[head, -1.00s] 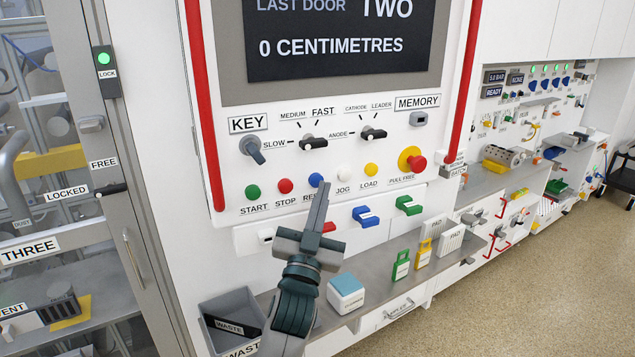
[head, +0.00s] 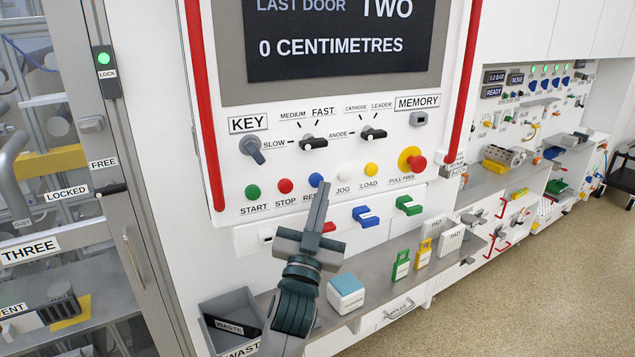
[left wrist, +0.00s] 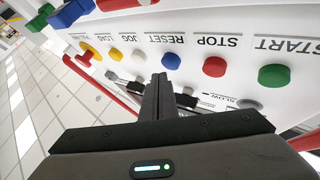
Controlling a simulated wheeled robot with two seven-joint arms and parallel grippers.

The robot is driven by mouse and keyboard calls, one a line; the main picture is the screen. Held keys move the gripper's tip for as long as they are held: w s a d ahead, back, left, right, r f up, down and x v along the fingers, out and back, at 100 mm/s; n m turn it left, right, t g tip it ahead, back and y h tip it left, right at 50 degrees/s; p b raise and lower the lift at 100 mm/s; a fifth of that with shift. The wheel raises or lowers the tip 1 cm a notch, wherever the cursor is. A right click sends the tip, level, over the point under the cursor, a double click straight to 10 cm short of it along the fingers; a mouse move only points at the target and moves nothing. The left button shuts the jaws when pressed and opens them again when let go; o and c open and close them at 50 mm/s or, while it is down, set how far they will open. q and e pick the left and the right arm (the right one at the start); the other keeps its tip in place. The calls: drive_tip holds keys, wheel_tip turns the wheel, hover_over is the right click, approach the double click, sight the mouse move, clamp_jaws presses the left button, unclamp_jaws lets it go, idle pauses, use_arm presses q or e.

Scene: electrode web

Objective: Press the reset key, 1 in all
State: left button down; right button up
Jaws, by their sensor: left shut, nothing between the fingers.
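The blue reset key (head: 315,180) is a round button in the panel's lower row, between the red stop button (head: 285,186) and the white jog button (head: 343,173). Its label is partly hidden by my left gripper (head: 323,186). That gripper is shut and empty, its fingertips right by the lower right edge of the blue key in the head view. In the left wrist view, upside down, the blue key (left wrist: 171,61) shows just beyond the fingertips (left wrist: 160,78). I cannot tell whether they touch it. My right gripper is not in view.
Nearby are the green start button (head: 253,191), the yellow load button (head: 371,169) and the red pull-free knob (head: 416,162). Below, a grey shelf (head: 375,280) holds a blue-topped box (head: 346,292) and padlocks. A waste bin (head: 228,305) stands left of it.

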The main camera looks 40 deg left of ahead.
use_arm(q)
drive_tip(key=shift+w+a, duration=0.1)
drive_tip(key=shift+a, duration=0.05)
drive_tip(key=shift+w+a, duration=0.1)
drive_tip(key=shift+a, duration=0.1)
idle(0.3)
drive_tip(key=shift+w+a, duration=0.25)
drive_tip(key=shift+a, duration=0.15)
idle(1.0)
idle(0.4)
drive_tip(key=shift+s+d, duration=0.45)
drive_tip(key=shift+d, duration=0.3)
drive_tip(key=shift+s+d+p, duration=0.15)
drive_tip(key=shift+s+d, duration=0.3)
drive_tip(key=shift+d, duration=0.3)
drive_tip(key=shift+s+d+p, duration=0.1)
drive_tip(key=shift+s+d, duration=0.3)
drive_tip(key=shift+d, duration=0.3)
drive_tip(key=shift+s+d+p, duration=0.15)
drive_tip(key=shift+s+d, duration=0.3)
drive_tip(key=shift+d, duration=0.3)
